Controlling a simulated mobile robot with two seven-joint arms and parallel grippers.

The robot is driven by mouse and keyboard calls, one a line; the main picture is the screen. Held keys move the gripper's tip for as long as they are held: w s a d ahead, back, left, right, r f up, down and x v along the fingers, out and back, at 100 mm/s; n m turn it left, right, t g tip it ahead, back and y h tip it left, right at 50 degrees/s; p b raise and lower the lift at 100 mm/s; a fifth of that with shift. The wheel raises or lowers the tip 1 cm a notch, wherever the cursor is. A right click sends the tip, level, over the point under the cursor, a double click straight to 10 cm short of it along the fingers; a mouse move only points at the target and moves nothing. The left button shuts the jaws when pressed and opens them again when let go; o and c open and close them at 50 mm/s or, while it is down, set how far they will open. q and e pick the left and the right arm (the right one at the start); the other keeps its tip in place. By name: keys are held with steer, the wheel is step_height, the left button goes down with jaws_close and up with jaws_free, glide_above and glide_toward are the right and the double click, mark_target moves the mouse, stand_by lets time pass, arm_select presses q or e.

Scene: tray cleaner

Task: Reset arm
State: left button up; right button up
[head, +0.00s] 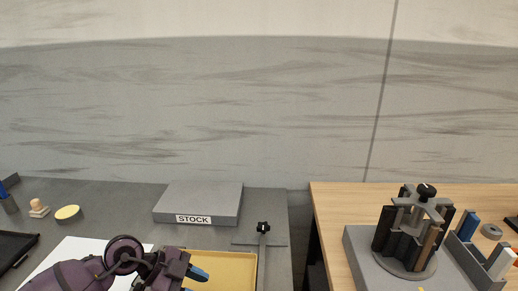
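My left arm, purple and black, comes in at the lower left of the head view. Its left gripper (195,275) is over the left part of a yellow tray (235,265) on the grey table. A small blue piece shows at the gripper's tip; I cannot tell whether it is a fingertip or something held. How far the fingers are apart is not clear. My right arm and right gripper are not in view.
A grey STOCK block (200,200) and a black-knobbed stand (263,230) are behind the tray. A white sheet (75,255) lies left. A gap separates the grey table from the wooden table (335,210), which bears a grey rotary holder (408,235).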

arm_select(q)
steer(key=d+r+n+t+h, duration=0.3)
steer(key=r+t+h, duration=0.4)
steer(key=r+t, duration=0.25)
steer(key=a+f+n+t+y, duration=0.1)
steer(key=a+n+t+y, duration=0.8)
steer(key=a+n+y, duration=0.45)
steer(key=s+a+f+n+g+y, duration=0.5)
steer(key=s+f+g+y, duration=0.2)
steer(key=s+f, duration=0.15)
steer(key=s+d+f+m+g+h, duration=0.1)
steer(key=s+f+g, duration=0.3)
steer(key=s, duration=0.3)
steer(key=s+d+f+m+g+h, duration=0.1)
steer(key=s+f+g+h, duration=0.1)
steer(key=s+f+g, duration=0.4)
steer(key=w+f+t, duration=0.7)
steer(key=f+t, duration=0.1)
steer(key=t, duration=0.1)
steer(key=shift+f, duration=0.15)
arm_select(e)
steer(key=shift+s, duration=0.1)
